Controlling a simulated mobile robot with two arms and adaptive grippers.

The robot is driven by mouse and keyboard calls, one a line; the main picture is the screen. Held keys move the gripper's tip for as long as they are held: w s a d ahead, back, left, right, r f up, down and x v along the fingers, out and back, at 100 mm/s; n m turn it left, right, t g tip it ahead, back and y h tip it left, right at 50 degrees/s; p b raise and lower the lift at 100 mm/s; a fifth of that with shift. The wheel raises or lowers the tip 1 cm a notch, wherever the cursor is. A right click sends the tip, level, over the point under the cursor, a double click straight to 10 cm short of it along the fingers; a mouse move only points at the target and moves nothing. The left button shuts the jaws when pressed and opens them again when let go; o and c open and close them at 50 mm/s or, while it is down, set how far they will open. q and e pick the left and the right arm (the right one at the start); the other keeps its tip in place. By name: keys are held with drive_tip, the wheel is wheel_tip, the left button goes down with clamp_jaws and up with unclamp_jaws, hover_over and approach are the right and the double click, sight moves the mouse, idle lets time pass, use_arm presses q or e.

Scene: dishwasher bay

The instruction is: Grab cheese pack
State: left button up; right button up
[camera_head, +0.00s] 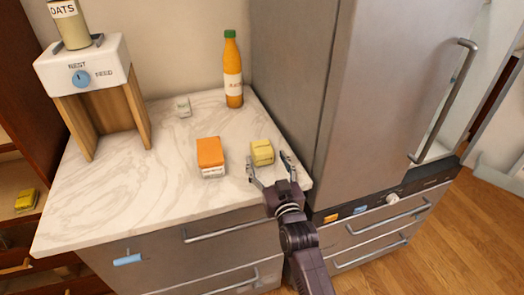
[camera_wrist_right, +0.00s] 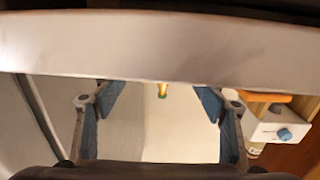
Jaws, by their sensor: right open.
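A small yellow block-shaped pack (camera_head: 262,153), which looks like the cheese pack, stands on the marble counter (camera_head: 170,200) near its right front edge. My right gripper (camera_head: 269,168) is open and empty at the counter's front edge. Its two fingers point toward the yellow pack, which lies just beyond the fingertips. In the right wrist view, the open fingers (camera_wrist_right: 158,98) show with nothing between them; the yellow pack cannot be made out there. My left gripper is not in view.
An orange and white carton (camera_head: 210,157) stands left of the yellow pack. A dispenser (camera_head: 85,75) stands at left. A tall fridge (camera_head: 320,80) bounds the right. Another yellow pack (camera_head: 26,199) lies far left.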

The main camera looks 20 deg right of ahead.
sight(265, 155)
drive_tip(key=w, duration=0.4)
drive_tip(key=shift+d+p, duration=0.1)
drive_tip(key=shift+p, duration=0.2)
drive_tip(key=shift+w, duration=0.1)
drive_tip(key=c, duration=1)
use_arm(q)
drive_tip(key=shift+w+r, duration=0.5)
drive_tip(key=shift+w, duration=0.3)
use_arm(e)
drive_tip(key=c, duration=0.4)
drive_tip(key=shift+r, duration=0.1)
drive_tip(key=shift+c, duration=0.2)
